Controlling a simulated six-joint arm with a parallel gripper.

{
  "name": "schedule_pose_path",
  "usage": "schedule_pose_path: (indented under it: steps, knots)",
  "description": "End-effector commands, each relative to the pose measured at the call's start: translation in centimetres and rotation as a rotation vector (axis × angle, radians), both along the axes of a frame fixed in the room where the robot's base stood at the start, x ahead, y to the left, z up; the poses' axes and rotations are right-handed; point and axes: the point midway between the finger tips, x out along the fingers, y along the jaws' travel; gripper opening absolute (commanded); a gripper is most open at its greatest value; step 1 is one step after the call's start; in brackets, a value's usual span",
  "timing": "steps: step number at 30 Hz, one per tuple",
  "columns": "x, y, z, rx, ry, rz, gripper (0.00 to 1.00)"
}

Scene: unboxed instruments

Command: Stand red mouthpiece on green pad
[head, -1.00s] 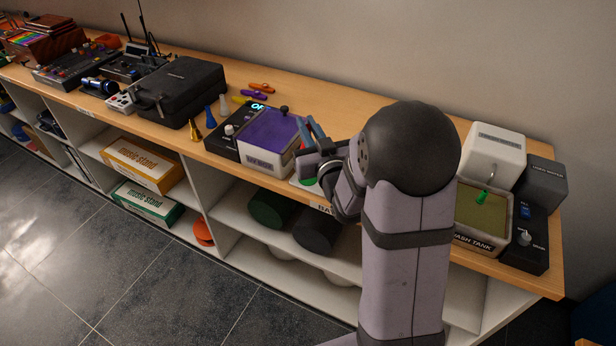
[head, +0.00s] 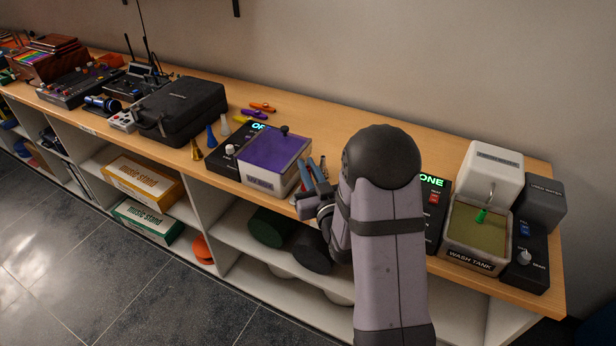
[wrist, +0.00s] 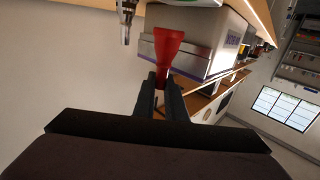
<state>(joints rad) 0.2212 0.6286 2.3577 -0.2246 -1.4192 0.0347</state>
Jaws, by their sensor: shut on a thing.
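My gripper (wrist: 162,86) is shut on the red mouthpiece (wrist: 168,48) in the wrist view. Its narrow end is between the fingers and its wider, flared end points away from them, clear of any surface I can make out. In the head view my gripper (head: 308,207) is at the front edge of the bench, just right of the purple-lidded UV box (head: 272,160). I cannot make out the green pad; my gripper and arm cover part of the bench front.
The wash tank (head: 474,257) and a white dispenser (head: 493,163) stand to the right. Brass, blue and white mouthpieces (head: 211,137) stand left of the UV box. Bare bench (head: 338,140) lies behind the arm.

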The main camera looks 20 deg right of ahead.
Motion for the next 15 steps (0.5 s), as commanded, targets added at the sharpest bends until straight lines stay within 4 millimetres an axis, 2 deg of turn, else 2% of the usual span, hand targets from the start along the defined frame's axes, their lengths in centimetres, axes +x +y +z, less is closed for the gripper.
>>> schedule_pose_path:
  steps: [7, 15]
  knots:
    - [0.0, 0.0, -2.6, 0.000, 0.003, 0.000, 0.00]
    - [0.0, 0.0, -3.1, 0.000, 0.000, 0.000, 0.00]
